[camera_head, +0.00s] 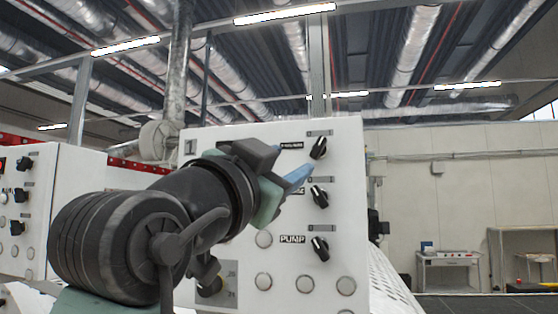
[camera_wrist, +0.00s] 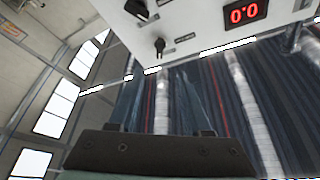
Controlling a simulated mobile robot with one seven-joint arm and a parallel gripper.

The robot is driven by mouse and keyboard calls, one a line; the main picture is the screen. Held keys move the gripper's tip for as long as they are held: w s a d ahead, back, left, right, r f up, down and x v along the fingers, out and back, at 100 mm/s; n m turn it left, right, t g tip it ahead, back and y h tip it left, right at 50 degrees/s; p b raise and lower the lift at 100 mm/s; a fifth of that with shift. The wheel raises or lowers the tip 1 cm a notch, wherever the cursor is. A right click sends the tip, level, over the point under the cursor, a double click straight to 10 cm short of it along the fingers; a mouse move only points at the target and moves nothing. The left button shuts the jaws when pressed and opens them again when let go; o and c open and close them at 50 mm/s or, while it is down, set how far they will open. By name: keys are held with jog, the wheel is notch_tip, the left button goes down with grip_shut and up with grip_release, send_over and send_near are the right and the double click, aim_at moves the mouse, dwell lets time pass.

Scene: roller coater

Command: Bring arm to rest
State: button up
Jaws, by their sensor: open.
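My arm extends from the lower left in the head view, and my gripper (camera_head: 292,178) is in front of the white control panel (camera_head: 345,150). Its blue fingers point right, towards the column of black knobs. In the wrist view the two fingertips of my gripper (camera_wrist: 160,131) stand apart at the bottom with nothing between them. The black knobs are an upper knob (camera_head: 318,148), a middle knob (camera_head: 319,196) and a lower knob (camera_head: 320,248) beside the PUMP label. I cannot tell whether the fingers touch the panel. My arm hides the panel's left part.
Several round pale buttons (camera_head: 305,284) line the panel's lower part. Another white panel (camera_head: 60,205) with knobs stands at the left.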

jog(key=s+a+f+n+t+y+b, duration=0.1)
jog(key=s+f+n+t+y+b, duration=0.2)
jog(key=s+f+n+t+y, duration=0.1)
jog(key=s+a+f+n+t+y+b, duration=0.2)
jog(key=s+f+n+y, duration=0.4)
jog(key=s, duration=0.5)
notch_tip(320, 180, down, 4)
jog(key=n+t+b, duration=0.1)
jog(key=n+t, duration=0.1)
jog(key=shift+s+a+n+t+y, duration=0.25)
jog(key=shift+n+t+y, duration=0.05)
jog(key=shift+y, duration=0.1)
jog(key=shift+r, duration=0.1)
